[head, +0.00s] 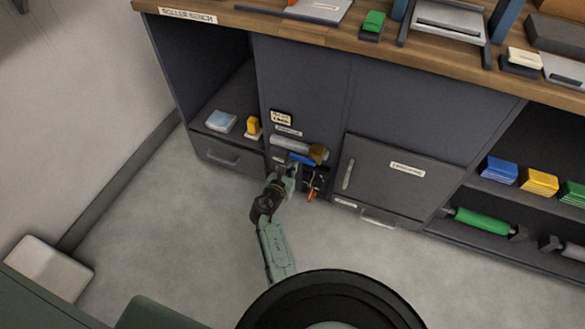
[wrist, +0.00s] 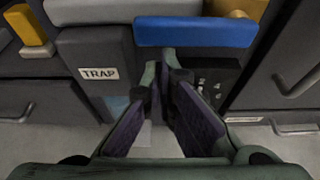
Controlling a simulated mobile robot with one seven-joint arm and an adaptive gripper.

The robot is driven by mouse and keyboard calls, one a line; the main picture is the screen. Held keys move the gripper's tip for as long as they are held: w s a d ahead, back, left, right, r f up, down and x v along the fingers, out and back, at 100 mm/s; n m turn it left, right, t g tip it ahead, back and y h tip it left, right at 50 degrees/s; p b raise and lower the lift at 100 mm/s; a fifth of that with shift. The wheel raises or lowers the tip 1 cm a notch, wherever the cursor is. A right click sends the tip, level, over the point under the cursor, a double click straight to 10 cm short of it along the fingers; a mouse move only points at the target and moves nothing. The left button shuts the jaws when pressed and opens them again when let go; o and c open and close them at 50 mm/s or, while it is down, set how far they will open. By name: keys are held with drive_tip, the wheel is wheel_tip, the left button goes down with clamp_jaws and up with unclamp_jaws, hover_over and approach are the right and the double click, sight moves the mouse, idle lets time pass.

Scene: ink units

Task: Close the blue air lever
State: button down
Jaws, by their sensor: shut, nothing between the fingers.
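The blue air lever (head: 301,159) is a flat bar in the open bay of the bench front in the head view. In the wrist view the lever (wrist: 195,32) lies roughly crosswise along the top, beneath a grey pipe (wrist: 178,8) with a brass-coloured fitting (wrist: 232,7). My gripper (head: 288,172) is at the bay, low in front of the lever. In the wrist view my gripper (wrist: 163,72) has its fingertips together and empty, just below the lever's left part. I cannot tell whether they touch it.
A grey box labelled TRAP (wrist: 98,73) stands left of my fingers, and a dark panel (wrist: 208,83) is to their right. A closed cabinet door (head: 390,178) with a handle is right of the bay. A small red-orange part (head: 311,195) hangs low. The floor (head: 170,220) in front is clear.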

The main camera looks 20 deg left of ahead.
sight(292, 158)
drive_tip(key=shift+a+r+m, duration=0.15)
drive_tip(key=shift+r+m, duration=0.3)
drive_tip(key=shift+m, duration=0.05)
wheel_tip(292, 158, up, 3)
drive_tip(key=m+y+p, duration=0.1)
drive_tip(key=m+y, duration=0.1)
drive_tip(key=m, duration=0.1)
drive_tip(key=shift+a, duration=0.15)
drive_tip(key=r+m+y, duration=0.1)
drive_tip(key=m, duration=0.1)
drive_tip(key=d+r+m+t+y+b, duration=0.1)
drive_tip(key=m, duration=0.1)
drive_tip(key=shift+r, duration=0.25)
drive_tip(key=r+m, duration=0.1)
drive_tip(key=d+r+m+t+y, duration=0.1)
drive_tip(key=m, duration=0.1)
drive_tip(key=shift+d+b, duration=0.15)
drive_tip(key=shift+b, duration=0.2)
wheel_tip(292, 158, up, 10)
idle(0.5)
drive_tip(key=shift+r, duration=0.1)
idle(0.4)
